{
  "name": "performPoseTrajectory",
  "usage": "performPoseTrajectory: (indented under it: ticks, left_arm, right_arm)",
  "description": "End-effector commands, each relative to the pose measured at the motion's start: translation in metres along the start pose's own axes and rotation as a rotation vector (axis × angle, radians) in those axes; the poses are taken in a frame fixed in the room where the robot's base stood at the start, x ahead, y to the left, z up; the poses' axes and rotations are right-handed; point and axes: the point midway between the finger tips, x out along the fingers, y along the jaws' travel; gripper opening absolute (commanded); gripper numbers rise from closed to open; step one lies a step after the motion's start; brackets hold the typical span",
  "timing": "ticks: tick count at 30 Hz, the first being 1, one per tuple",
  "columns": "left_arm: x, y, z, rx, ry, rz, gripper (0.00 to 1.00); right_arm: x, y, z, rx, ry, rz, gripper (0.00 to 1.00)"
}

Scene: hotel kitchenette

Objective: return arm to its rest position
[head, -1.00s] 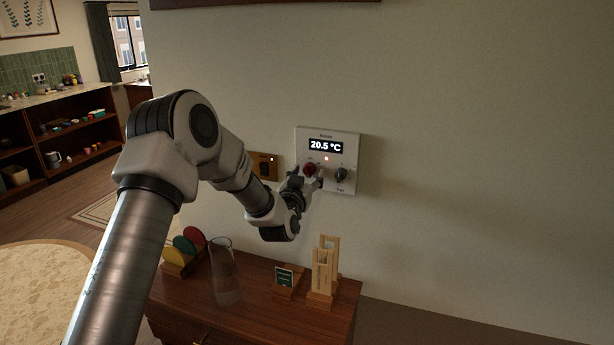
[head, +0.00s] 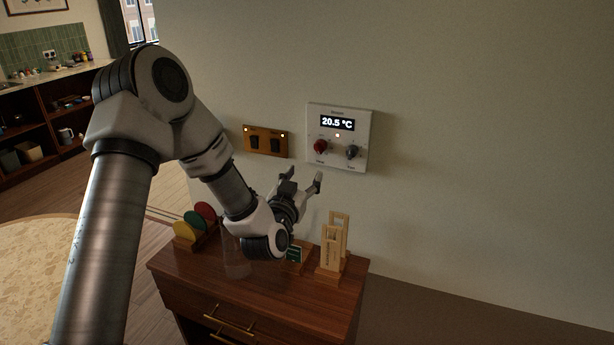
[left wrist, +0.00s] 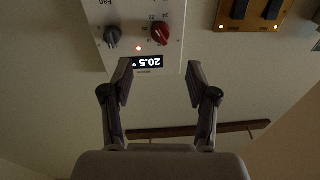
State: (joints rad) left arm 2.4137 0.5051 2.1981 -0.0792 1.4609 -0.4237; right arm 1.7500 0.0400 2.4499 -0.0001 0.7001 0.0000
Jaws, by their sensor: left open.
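My left arm comes in from the left in the head view. Its gripper (head: 302,184) is open and empty, below and in front of the white thermostat panel (head: 361,119), apart from it. The panel reads 20.5 °C and has a red knob (head: 320,146) and a dark knob (head: 352,152). In the left wrist view the open fingers (left wrist: 160,80) show with the panel (left wrist: 172,22) upside down beyond them, nothing between them. My right gripper is not in view.
A wooden cabinet (head: 275,300) stands below. On it are a wooden stand (head: 333,250), coloured discs (head: 197,222), a clear glass (head: 236,262) and a small green card (head: 294,254). A brass switch plate (head: 265,141) is on the wall. The wall at right is bare.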

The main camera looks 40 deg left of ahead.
Motion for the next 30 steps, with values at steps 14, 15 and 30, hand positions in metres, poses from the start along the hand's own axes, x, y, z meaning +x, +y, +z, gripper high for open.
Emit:
performPoseTrajectory:
  ticks: [14, 15, 30]
  left_arm:
    - [-0.02, 0.028, 0.087, 0.088, -0.138, 0.069, 0.59]
    - [-0.032, 0.04, 0.116, 0.12, -0.191, 0.101, 0.59]
    - [-0.348, 0.095, 0.386, 0.238, -1.323, 0.405, 0.59]
  right_arm:
    - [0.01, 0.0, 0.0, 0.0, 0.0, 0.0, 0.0]
    - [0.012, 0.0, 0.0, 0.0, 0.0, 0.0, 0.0]
    - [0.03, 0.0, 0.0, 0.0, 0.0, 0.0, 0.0]
